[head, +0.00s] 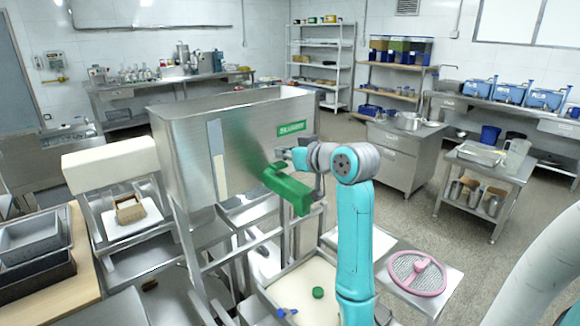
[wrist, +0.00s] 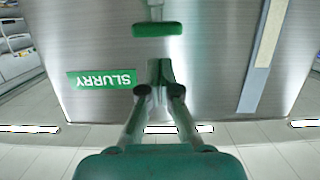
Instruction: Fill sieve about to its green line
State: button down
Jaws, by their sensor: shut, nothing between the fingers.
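A large steel tank (head: 240,140) with a green SLURRY label (head: 291,129) and a pale gauge strip (head: 217,158) stands in the middle. A pink-rimmed round mesh piece (head: 402,265), apparently a sieve, lies at the right. I cannot make out a green line on it.
Grey bins (head: 35,248) stand at the left. A steel cart (head: 490,175) stands at the right, with open floor around it.

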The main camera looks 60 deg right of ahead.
jog(key=v, duration=1)
jog(key=shift+r, duration=0.2)
jog(key=shift+d, duration=0.1)
